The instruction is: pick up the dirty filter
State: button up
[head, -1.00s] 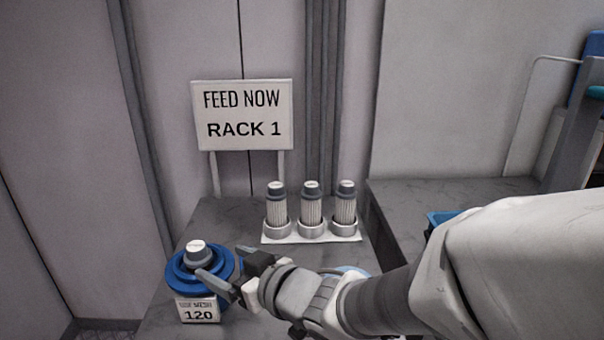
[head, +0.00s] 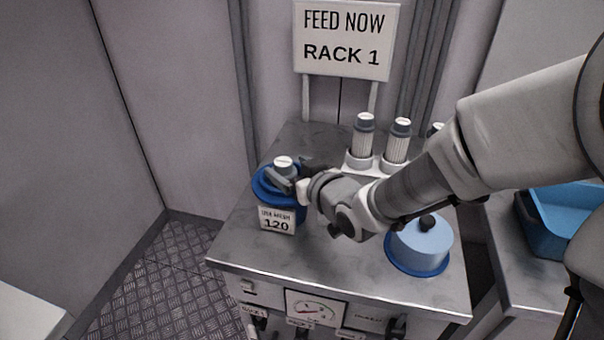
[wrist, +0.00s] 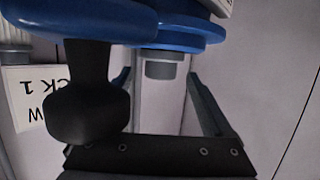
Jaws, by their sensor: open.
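The dirty filter's grey cap with a white top (head: 284,162) stands up out of a blue housing (head: 289,212) labelled 120 mesh. The rest of that filter is hidden inside. My gripper (head: 290,178) is open and comes from the right at cap height. In the wrist view, which is upside down, the grey cap (wrist: 165,68) shows beyond and between my two fingers (wrist: 165,90). The blue housing rim (wrist: 185,42) also shows there. I cannot tell whether a finger touches the cap.
Pale filters (head: 363,137) stand in a white holder (head: 355,165) at the back, partly behind my arm. A light blue lid with a black knob (head: 428,222) sits front right; its knob (wrist: 88,95) looms close in the wrist view. A blue bin (head: 560,225) is at right.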

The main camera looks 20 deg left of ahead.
jog(key=shift+x, duration=0.85)
jog(key=shift+c, duration=0.3)
grip_shut()
